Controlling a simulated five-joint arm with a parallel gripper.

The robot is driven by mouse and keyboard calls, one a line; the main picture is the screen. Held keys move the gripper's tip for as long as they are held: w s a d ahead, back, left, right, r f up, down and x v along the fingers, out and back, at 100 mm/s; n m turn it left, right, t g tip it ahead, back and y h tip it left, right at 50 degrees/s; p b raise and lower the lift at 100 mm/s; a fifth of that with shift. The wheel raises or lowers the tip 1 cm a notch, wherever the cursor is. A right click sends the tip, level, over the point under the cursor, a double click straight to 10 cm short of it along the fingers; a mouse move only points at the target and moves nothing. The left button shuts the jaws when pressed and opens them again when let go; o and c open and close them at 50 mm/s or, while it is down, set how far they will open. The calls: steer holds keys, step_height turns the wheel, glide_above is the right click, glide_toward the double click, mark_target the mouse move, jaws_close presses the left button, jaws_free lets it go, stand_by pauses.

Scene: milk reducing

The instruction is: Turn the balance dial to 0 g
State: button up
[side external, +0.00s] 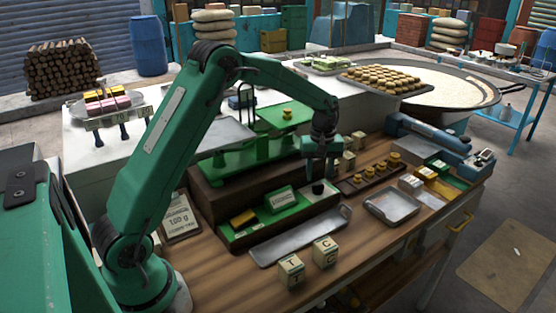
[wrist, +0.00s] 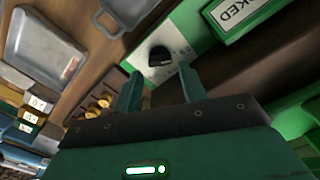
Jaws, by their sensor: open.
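The balance dial is a small black knob (wrist: 160,56) on a pale plate at the end of the green balance panel (wrist: 185,35). In the wrist view it lies just beyond my gripper (wrist: 158,78), between the lines of its two fingers and apart from them. The gripper is open and empty. In the side view my gripper (side external: 318,176) points down above the dial (side external: 318,187) at the panel's right end. The marks around the dial are too small to read. The green balance (side external: 235,160) stands behind the panel.
A green sign (wrist: 240,15) stands on the panel beside the dial. A long metal tray (side external: 300,237) lies in front, with two lettered blocks (side external: 308,260) nearby. Brass weights (side external: 376,172) sit in a rack to the right, beside a square metal tray (side external: 391,205).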

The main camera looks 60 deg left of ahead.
mark_target(318, 185)
steer(key=shift+r, duration=2.15)
steer(key=shift+s+r, duration=0.1)
steer(key=shift+r, duration=0.1)
steer(key=s+d+r+m+t, duration=0.1)
steer(key=s+d+r+m, duration=0.2)
steer(key=s+r, duration=0.3)
steer(key=s+d+r+m+t, duration=0.2)
steer(key=s+r+m, duration=0.1)
steer(key=s+r, duration=0.35)
steer(key=s+d+m+t, duration=0.1)
steer(key=s+d+m, duration=0.1)
steer(key=s, duration=0.6)
steer(key=s+d+f+m+t, duration=0.1)
steer(key=s+m, duration=0.3)
steer(key=s, duration=0.5)
steer(key=shift+d+f+t, duration=0.3)
steer(key=shift+d, duration=0.15)
